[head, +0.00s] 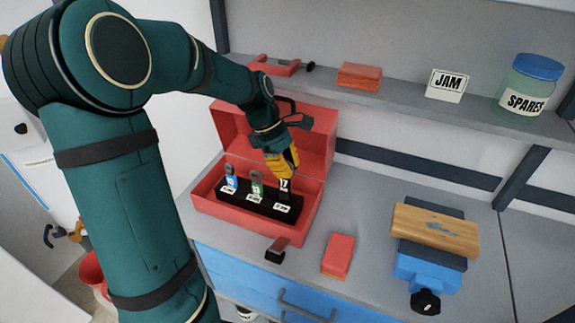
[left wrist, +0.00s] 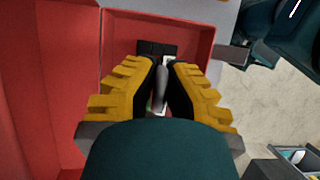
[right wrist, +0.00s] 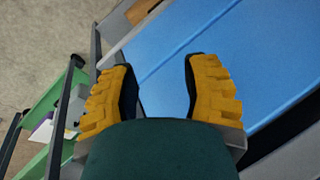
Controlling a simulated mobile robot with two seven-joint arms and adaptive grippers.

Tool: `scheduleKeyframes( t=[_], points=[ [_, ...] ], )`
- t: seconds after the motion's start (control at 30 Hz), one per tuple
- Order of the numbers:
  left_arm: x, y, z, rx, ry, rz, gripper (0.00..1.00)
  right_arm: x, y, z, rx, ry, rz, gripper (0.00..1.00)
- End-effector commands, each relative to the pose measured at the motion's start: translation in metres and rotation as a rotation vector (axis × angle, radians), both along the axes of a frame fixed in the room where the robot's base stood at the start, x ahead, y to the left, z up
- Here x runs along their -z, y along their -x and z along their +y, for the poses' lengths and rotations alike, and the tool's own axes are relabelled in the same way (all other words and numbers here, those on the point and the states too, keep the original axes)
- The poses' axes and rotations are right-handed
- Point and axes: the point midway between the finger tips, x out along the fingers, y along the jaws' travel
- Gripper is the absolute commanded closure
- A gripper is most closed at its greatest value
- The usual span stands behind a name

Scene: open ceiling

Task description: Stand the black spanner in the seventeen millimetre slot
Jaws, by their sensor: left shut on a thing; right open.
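The black spanner (head: 284,187), with a 17 label, stands roughly upright under my left gripper (head: 283,170) in the head view. My left gripper is shut on its upper part. In the left wrist view the spanner (left wrist: 160,88) shows as a grey strip between the fingers (left wrist: 166,85). Its lower end meets the right end of the black rack (head: 240,202); I cannot tell how deep it sits. A blue-marked spanner (head: 231,180) and a green-marked one (head: 257,187) stand in the rack's other slots. My right gripper (right wrist: 160,85) is open and empty.
The rack sits in an open red toolbox (head: 212,205), lid up behind. A red-and-black tool (head: 277,248), a red block (head: 338,255) and a blue vice (head: 428,268) with a wooden board (head: 435,229) are on the bench. A shelf (head: 400,95) runs above.

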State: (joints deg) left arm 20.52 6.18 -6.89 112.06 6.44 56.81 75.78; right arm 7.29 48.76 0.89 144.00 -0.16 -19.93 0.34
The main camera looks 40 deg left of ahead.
Motion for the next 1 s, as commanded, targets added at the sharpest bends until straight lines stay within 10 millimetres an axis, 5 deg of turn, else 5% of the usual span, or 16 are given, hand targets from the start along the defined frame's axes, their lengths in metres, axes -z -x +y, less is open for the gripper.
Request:
scheduleKeyframes(
  t=[1.0],
  points=[
    [0.0000,-0.0001,0.0000,0.000,0.000,0.000,1.00,-0.0087,0.0000,0.0000,0.000,0.000,0.000,0.53]
  ],
)
